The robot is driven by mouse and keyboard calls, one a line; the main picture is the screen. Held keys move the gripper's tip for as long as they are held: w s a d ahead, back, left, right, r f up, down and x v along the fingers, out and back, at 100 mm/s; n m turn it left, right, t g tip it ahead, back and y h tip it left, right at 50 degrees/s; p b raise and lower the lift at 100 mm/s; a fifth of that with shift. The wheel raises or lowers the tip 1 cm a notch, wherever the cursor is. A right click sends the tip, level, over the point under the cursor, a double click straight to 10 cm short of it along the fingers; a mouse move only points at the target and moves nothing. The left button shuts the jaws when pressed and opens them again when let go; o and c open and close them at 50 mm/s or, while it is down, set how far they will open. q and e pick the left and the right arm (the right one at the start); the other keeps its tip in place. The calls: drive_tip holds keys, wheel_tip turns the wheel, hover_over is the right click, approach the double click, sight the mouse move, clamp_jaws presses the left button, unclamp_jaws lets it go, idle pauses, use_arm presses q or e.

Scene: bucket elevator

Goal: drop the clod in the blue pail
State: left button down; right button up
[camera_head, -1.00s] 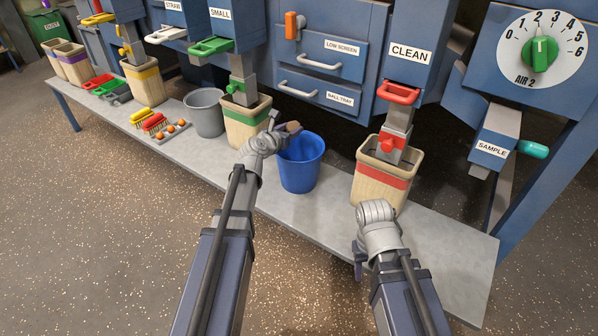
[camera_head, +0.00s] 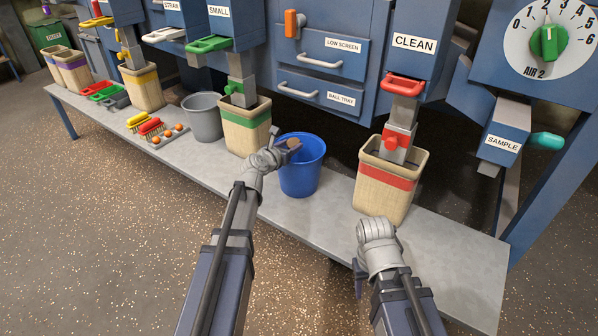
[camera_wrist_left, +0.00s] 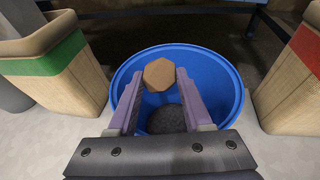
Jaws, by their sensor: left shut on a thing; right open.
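The blue pail (camera_head: 301,176) stands on the grey bench between the green-banded bin and the red-banded bin. My left gripper (camera_head: 289,147) is over the pail's near-left rim, shut on the brown clod (camera_head: 294,143). In the left wrist view the clod (camera_wrist_left: 159,74) sits between the fingertips of the gripper (camera_wrist_left: 160,88), above the opening of the pail (camera_wrist_left: 225,95). A dark round patch shows inside the pail below; I cannot tell whether it is shadow or contents. My right gripper (camera_head: 360,278) is low by the bench's front edge, mostly hidden behind its wrist, away from the pail.
The green-banded bin (camera_head: 246,130) is left of the pail and the red-banded bin (camera_head: 386,184) is right. A grey bucket (camera_head: 204,120) stands further left. Drawers with handles (camera_head: 318,90) are behind. The bench (camera_head: 290,208) is bare in front of the pail.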

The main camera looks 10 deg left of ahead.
use_arm(q)
drive_tip(key=shift+c, duration=1.2)
unclamp_jaws()
drive_tip(key=p+v, duration=0.2)
drive_tip(key=v, duration=0.6)
